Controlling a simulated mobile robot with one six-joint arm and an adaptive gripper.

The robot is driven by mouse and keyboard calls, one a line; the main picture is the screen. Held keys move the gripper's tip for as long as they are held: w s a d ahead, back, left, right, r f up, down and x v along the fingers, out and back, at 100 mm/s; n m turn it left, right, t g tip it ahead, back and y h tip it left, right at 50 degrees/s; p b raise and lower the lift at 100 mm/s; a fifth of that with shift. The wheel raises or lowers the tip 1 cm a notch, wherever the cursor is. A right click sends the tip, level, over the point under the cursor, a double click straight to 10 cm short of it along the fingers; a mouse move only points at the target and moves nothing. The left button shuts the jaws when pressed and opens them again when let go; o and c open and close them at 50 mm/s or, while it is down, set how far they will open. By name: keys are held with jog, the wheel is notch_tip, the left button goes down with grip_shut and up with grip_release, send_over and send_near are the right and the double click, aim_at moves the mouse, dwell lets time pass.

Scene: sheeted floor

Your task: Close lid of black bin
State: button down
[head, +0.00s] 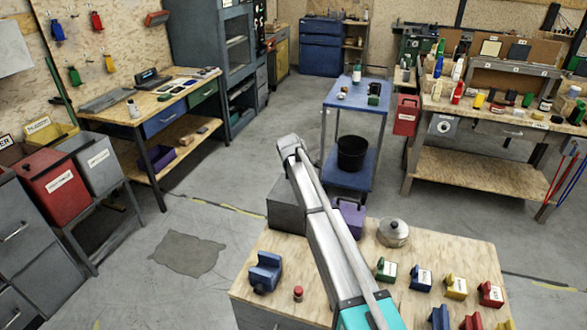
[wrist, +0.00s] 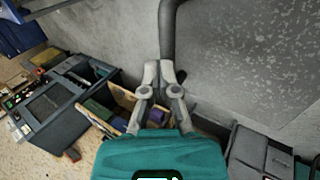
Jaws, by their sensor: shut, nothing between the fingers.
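I cannot pick out a black bin with certainty. A round black bucket (head: 353,152) without a visible lid stands on the lower shelf of the blue cart. My gripper (wrist: 165,68) shows in the wrist view, its two grey fingers together and empty. A dark labelled box (wrist: 258,152) lies to its lower right, apart from the fingers. The fingers cannot be made out in the head view.
A wooden table (head: 456,244) with a pot (head: 393,232) and several coloured blocks is close in front. The blue cart (head: 357,98) stands beyond. Grey floor is open at the left middle.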

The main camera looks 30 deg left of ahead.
jog(key=shift+r, duration=0.15)
jog(key=shift+r+p, duration=0.4)
jog(key=shift+p, duration=0.25)
notch_tip(320, 180, up, 13)
jog(key=s+p, duration=0.2)
jog(key=p, duration=1)
jog(key=shift+s+d+f+p, duration=0.15)
jog(key=shift+s+d+p, duration=0.05)
jog(key=shift+s+p, duration=0.15)
